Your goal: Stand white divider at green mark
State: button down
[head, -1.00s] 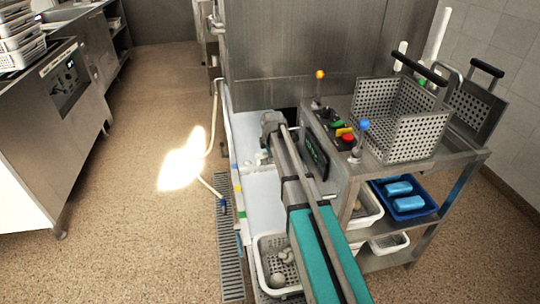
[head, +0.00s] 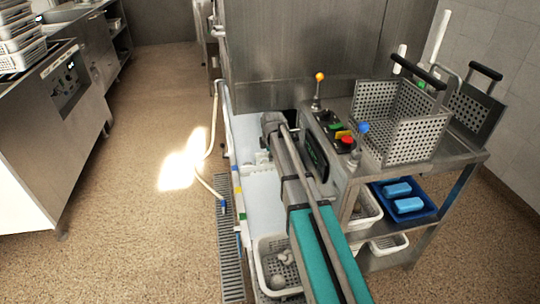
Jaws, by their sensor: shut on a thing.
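My gripper (head: 262,157) is partly hidden at the far end of my arm, low over the pale trough beside the steel machine. It is shut on a thin white piece, which I take to be the white divider (head: 262,182); its outline blends into the white trough, so I cannot tell whether it touches the floor or stands upright. Small coloured marks run along the trough's left rim; a green mark (head: 240,216) seems to be among them, small and hard to make out.
A white perforated basket (head: 264,264) with round items stands at the trough's near end. At right, a steel cart (head: 468,160) carries a control box with levers, perforated metal baskets (head: 432,138) and a blue tray (head: 431,211). A floor grate (head: 231,262) lies left; open floor lies beyond.

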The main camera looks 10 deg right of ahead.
jog(key=shift+r, duration=0.3)
dwell(0.4)
jog(key=w+p+v, duration=0.2)
jog(key=p+v, duration=0.6)
jog(key=w+r+p+v, duration=0.1)
jog(key=w+p+v, duration=0.1)
jog(key=p+v, duration=0.6)
jog(key=shift+r+p, duration=0.2)
jog(key=shift+p, duration=0.45)
dwell(2.0)
jog(key=shift+r, duration=0.2)
dwell(1.2)
